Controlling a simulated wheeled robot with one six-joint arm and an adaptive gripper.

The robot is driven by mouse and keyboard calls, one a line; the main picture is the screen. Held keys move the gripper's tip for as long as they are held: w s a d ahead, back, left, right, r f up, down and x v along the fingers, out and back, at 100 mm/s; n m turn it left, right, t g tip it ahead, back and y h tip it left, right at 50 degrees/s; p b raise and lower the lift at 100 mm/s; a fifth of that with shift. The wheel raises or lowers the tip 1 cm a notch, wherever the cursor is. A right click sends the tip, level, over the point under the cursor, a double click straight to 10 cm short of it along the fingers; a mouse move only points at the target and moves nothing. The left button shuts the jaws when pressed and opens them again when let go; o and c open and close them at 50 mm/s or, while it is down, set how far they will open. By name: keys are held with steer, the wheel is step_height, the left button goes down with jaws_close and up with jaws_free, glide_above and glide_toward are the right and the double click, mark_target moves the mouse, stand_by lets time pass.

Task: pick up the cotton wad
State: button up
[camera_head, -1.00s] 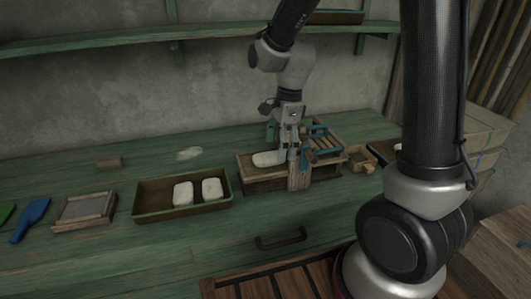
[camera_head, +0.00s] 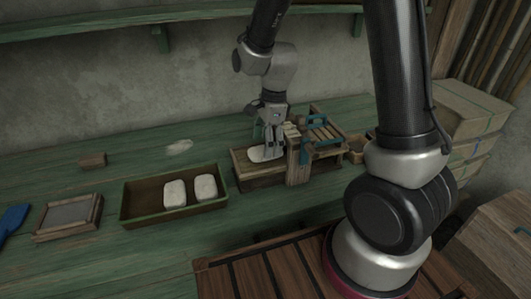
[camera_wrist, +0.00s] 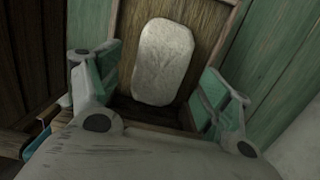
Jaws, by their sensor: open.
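A white, rounded cotton wad (camera_head: 262,154) lies in the left part of a wooden box-like frame (camera_head: 258,180) on the green bench. In the wrist view the wad (camera_wrist: 163,62) lies on brown wood between my fingers, its whole outline showing. My gripper (camera_head: 272,152) points down over the wad and hides part of it in the head view. The wrist view shows the fingers spread to either side of the wad, with nothing held. I cannot tell how high the fingertips are above it.
A green-rimmed tray (camera_head: 175,215) with two white wads stands left of the wooden frame. A wooden post (camera_head: 297,168) and a slatted rack with blue-green handles (camera_head: 322,132) stand close right of my gripper. A pale flat patch (camera_head: 179,147) lies behind the tray.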

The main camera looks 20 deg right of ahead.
step_height(320, 180, down, 2)
steer(key=shift+a+f, duration=0.1)
steer(key=shift+c, duration=0.3)
steer(key=c, duration=0.8)
steer(key=shift+o, duration=0.2)
steer(key=shift+r, duration=0.2)
steer(key=shift+r, duration=0.55)
step_height(320, 180, up, 2)
steer(key=shift+r, duration=0.25)
steer(key=a, duration=1.8)
steer(key=shift+f, duration=0.15)
